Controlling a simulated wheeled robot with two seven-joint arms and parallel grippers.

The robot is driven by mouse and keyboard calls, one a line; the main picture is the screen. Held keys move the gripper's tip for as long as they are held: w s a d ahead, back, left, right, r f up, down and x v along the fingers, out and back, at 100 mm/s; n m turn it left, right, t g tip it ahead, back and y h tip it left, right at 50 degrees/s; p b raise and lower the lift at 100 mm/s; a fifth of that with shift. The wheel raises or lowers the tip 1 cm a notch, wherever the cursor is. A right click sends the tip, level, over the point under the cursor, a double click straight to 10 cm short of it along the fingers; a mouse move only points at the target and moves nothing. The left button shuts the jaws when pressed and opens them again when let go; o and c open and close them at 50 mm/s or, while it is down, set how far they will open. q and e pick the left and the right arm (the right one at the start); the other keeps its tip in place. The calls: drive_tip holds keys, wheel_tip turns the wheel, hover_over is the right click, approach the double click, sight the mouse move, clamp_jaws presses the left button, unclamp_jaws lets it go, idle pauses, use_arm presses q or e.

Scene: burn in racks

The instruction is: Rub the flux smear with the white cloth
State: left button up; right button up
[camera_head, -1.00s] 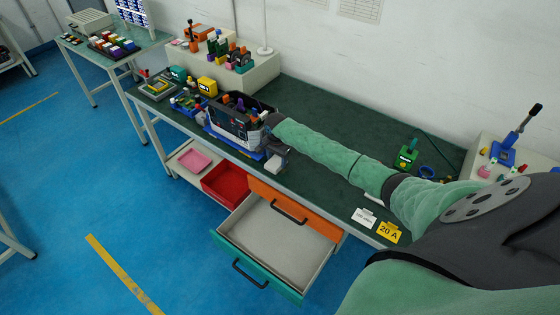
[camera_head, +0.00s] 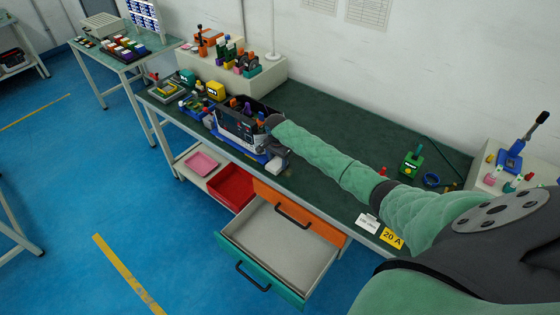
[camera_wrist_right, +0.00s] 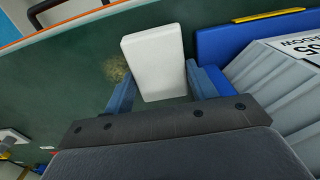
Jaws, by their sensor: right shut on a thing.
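The white cloth (camera_wrist_right: 155,58) looks like a thick white pad in the right wrist view. My right gripper (camera_wrist_right: 160,88) is shut on it, with a blue finger on either side. The flux smear (camera_wrist_right: 116,69) is a brownish speckled patch on the green bench top, just left of the cloth in that view; I cannot tell whether the cloth touches its edge. In the head view my right gripper (camera_head: 276,152) is low over the bench's front edge, beside the dark bin, with the cloth (camera_head: 272,166) only a small white patch. My left gripper is not in view.
A dark bin of tools (camera_head: 238,122) stands close left of the gripper. A blue edge and grey casing (camera_wrist_right: 285,70) fill the right of the wrist view. Below the bench, a teal-fronted drawer (camera_head: 262,270) is open. The bench behind my right arm is largely clear.

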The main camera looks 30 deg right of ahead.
sight(292, 175)
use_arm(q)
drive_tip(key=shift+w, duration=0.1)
use_arm(e)
drive_tip(key=shift+w+a+r+t, duration=0.25)
drive_tip(key=shift+w+r+t, duration=0.05)
drive_tip(key=shift+w+r, duration=0.35)
drive_tip(key=shift+s+d+f, duration=0.2)
drive_tip(key=shift+s+f, duration=0.05)
drive_tip(key=shift+s, duration=0.35)
drive_tip(key=shift+s+d, duration=0.1)
drive_tip(key=shift+s, duration=0.45)
drive_tip(key=shift+s+d+f, duration=0.25)
drive_tip(key=shift+s+d, duration=0.3)
drive_tip(key=shift+s, duration=0.35)
drive_tip(key=shift+s+d, duration=0.25)
drive_tip(key=shift+s, duration=0.5)
drive_tip(key=shift+s+d+f, duration=0.1)
drive_tip(key=shift+s+d, duration=0.1)
drive_tip(key=shift+s, duration=0.2)
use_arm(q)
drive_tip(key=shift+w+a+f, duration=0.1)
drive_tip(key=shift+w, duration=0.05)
use_arm(e)
drive_tip(key=shift+s+d, duration=0.25)
drive_tip(key=shift+s, duration=0.3)
drive_tip(key=shift+s+d, duration=0.25)
drive_tip(key=shift+s, duration=0.3)
